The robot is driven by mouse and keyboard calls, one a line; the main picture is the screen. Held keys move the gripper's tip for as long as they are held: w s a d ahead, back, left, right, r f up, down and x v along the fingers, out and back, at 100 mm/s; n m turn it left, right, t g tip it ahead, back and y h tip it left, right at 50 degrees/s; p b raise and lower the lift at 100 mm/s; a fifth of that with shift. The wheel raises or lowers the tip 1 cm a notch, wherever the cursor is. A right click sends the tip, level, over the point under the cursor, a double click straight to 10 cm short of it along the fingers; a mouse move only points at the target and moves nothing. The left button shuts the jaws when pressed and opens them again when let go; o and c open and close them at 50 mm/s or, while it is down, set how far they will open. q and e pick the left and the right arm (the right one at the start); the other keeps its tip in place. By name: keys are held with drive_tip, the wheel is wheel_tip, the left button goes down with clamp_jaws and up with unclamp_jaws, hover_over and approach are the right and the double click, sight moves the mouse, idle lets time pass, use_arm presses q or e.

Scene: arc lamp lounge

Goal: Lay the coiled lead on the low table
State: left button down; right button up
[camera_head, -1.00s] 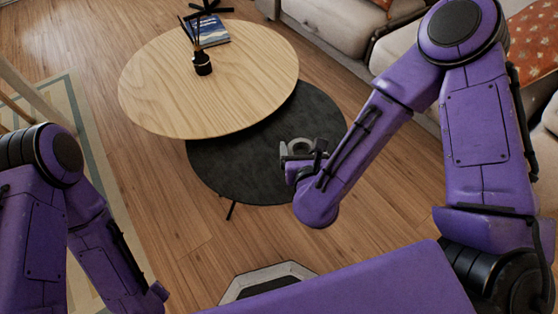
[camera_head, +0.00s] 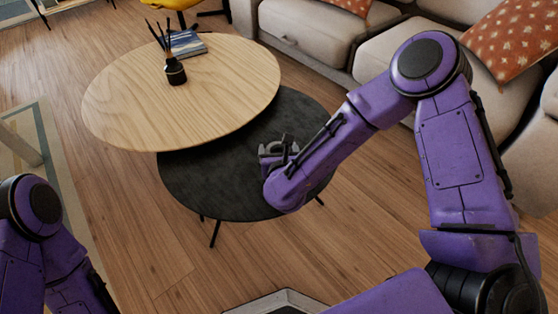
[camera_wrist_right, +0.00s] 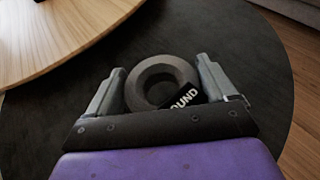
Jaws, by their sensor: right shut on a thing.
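The coiled lead is a thick grey ring with a dark tag showing white letters, seen in the right wrist view (camera_wrist_right: 160,64). My right gripper (camera_wrist_right: 163,84) is shut on it, with a grey finger on each side of the ring. In the head view my right gripper (camera_head: 278,150) is over the right part of the low table, a round dark top (camera_head: 215,190). The ring shows only small there between the fingers. I cannot tell whether it touches the dark top. My left arm is at the lower left; its gripper is out of view.
A higher round wooden table (camera_head: 190,100) overlaps the dark top at the back left. It carries a black reed vase (camera_head: 175,73) and a blue book (camera_head: 187,44). Sofas (camera_head: 310,35) stand behind and to the right. The front left of the dark top is clear.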

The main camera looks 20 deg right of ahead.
drive_tip(key=f, duration=0.2)
drive_tip(key=f+b, duration=0.1)
drive_tip(key=f, duration=0.1)
drive_tip(key=shift+w, duration=0.4)
drive_tip(key=shift+d+r, duration=0.1)
drive_tip(key=shift+f+b, duration=0.25)
drive_tip(key=shift+b, duration=0.05)
drive_tip(key=o, duration=0.9)
drive_tip(key=shift+r, duration=0.25)
drive_tip(key=p+v, duration=0.3)
drive_tip(key=v, duration=0.8)
drive_tip(key=shift+s, duration=0.3)
drive_tip(key=shift+s+r, duration=0.1)
drive_tip(key=shift+s, duration=0.15)
